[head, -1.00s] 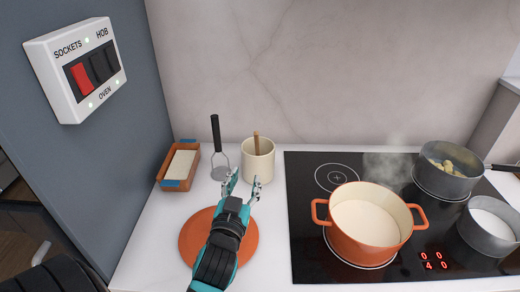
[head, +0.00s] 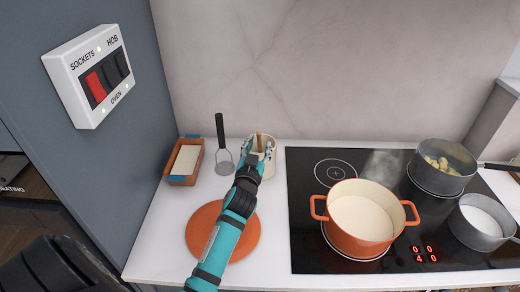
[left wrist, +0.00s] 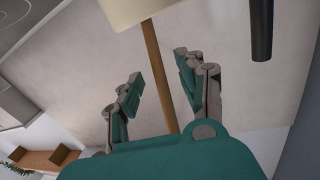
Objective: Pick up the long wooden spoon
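The long wooden spoon (head: 258,138) stands in the cream crock (head: 269,171) at the back of the counter, with only its handle showing. My left gripper (head: 260,146) is at the crock's top, around the handle. In the left wrist view the spoon's handle (left wrist: 159,75) runs out of the crock (left wrist: 137,11) and passes between the two spread fingers of my left gripper (left wrist: 157,68). The fingers look apart from the handle on both sides. The spoon's bowl end is hidden. My right gripper is not in view.
A masher with a black handle (head: 220,132) stands left of the crock; its handle also shows in the left wrist view (left wrist: 261,28). Further left is an orange dish (head: 171,168). An orange round mat (head: 203,230) lies under my arm. The hob (head: 310,190) with several pots is right.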

